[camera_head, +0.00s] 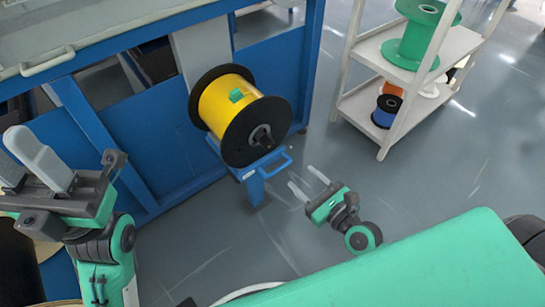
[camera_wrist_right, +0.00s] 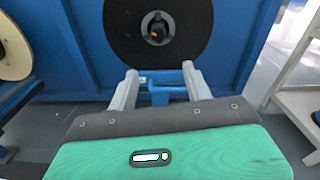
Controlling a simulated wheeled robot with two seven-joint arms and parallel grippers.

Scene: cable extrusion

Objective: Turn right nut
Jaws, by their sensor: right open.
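A yellow cable spool (camera_head: 222,103) with black flanges sits on a blue stand. The right nut (camera_head: 261,137) is a dark knob at the middle of its near flange. It also shows in the right wrist view (camera_wrist_right: 158,28), straight ahead beyond the fingertips. My right gripper (camera_head: 304,178) is open and empty, below and to the right of the nut, apart from it. In the right wrist view its fingers (camera_wrist_right: 160,70) point toward the lower part of the black flange. My left gripper (camera_head: 26,150) is at the left edge, far from the nut; its finger gap is unclear.
The blue stand (camera_head: 258,168) has a handle-like bar below the spool. A white shelf (camera_head: 355,104) at the upper right holds a green spool (camera_head: 411,45) and a blue spool (camera_head: 386,110). A blue workbench stands behind. The floor (camera_head: 330,150) between stand and shelf is clear.

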